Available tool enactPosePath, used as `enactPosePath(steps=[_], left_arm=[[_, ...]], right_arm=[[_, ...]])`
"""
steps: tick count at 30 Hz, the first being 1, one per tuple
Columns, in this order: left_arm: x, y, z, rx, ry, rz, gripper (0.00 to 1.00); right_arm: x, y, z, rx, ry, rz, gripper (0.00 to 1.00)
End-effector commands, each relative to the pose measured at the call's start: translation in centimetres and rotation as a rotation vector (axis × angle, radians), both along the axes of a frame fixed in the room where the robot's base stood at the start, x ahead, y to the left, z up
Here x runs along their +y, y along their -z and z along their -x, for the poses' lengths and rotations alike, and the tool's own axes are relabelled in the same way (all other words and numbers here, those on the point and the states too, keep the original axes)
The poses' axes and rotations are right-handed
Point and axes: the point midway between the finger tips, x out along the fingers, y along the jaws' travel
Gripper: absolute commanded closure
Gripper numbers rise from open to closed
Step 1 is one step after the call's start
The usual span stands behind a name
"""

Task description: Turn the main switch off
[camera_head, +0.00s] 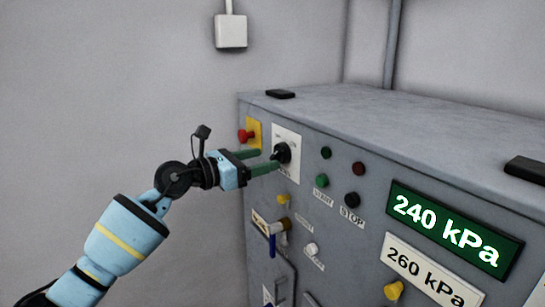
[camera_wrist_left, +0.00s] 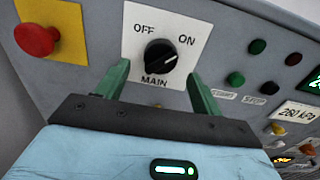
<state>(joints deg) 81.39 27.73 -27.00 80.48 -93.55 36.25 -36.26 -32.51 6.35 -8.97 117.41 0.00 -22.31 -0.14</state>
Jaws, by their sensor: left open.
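The main switch is a black rotary knob (camera_head: 282,153) on a white plate on the grey cabinet's front. In the left wrist view the knob (camera_wrist_left: 160,54) sits between OFF at upper left and ON at upper right, with MAIN below. A pale mark shows on the knob's right side, toward ON. My left gripper (camera_head: 268,159) is open, its green fingers reaching toward the panel. In the wrist view its fingertips (camera_wrist_left: 158,70) stand on either side of the knob's lower part, with gaps. I cannot tell how deep they reach. My right gripper is not in view.
A red emergency button (camera_wrist_left: 37,39) on a yellow plate is close left of the switch. Green START (camera_head: 321,180) and black STOP (camera_head: 352,199) buttons are to the right. A green display (camera_head: 452,227) reads 240 kPa. A blue-handled valve (camera_head: 272,243) is below.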

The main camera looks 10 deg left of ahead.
Motion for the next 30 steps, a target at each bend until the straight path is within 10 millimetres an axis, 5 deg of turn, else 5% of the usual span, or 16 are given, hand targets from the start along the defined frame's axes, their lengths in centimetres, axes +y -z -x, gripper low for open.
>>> enactPosePath(steps=[9,20,30], left_arm=[[-2.5,0.0,-2.4,0.001,0.002,0.002,0.33],[-2.7,0.0,-2.7,0.0,0.001,0.0,0.33],[-2.7,0.0,-2.6,0.001,0.001,0.001,0.78]], right_arm=[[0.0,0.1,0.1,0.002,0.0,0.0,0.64],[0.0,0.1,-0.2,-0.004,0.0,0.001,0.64],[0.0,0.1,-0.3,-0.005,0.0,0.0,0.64]])
